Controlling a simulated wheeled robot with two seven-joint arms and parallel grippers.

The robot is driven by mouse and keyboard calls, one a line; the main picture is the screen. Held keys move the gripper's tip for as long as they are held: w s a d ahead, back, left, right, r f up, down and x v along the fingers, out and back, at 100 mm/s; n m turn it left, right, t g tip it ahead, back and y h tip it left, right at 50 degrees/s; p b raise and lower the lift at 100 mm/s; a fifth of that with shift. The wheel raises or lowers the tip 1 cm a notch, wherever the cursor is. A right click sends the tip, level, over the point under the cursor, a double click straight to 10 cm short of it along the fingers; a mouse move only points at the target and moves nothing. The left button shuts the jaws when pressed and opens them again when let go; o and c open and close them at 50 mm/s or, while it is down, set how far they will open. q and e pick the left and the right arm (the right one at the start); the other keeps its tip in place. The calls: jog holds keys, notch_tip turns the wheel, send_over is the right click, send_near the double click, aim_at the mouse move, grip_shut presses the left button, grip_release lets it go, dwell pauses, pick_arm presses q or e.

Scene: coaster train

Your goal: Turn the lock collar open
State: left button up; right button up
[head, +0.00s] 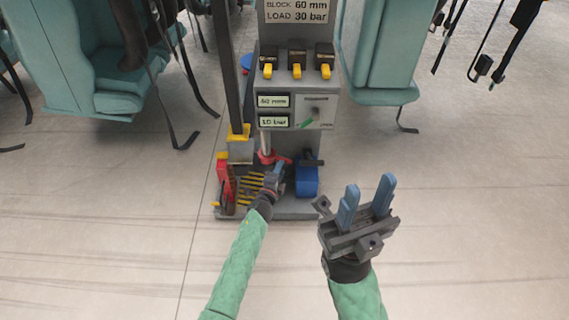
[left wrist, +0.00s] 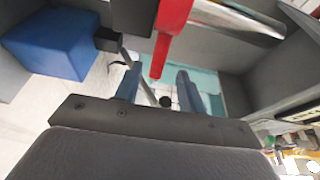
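The lock collar appears to be the red part (head: 268,157) around a silver rod low on the grey station. In the left wrist view a red bar (left wrist: 170,35) hangs in front of the silver cylinder (left wrist: 238,18). My left gripper (head: 277,174) is at the station's base, just below the red part. Its two blue fingers (left wrist: 158,84) are apart, with the red bar's end between or just beyond their tips; contact cannot be told. My right gripper (head: 367,193) is open and empty, in front of the station to the right.
A blue block (head: 306,180) stands right of the left gripper, and a red lever-like part (head: 225,182) stands left. Yellow-handled levers (head: 297,71) and a dial panel (head: 315,112) are above. Teal seats (head: 385,50) hang on both sides. The floor in front is clear.

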aim_at(286, 159)
pick_arm(q)
jog(key=shift+b+x, duration=0.8)
jog(key=shift+x, duration=3.25)
jog(key=shift+s+d+f, duration=0.1)
jog(key=shift+d+f, duration=0.05)
grip_shut()
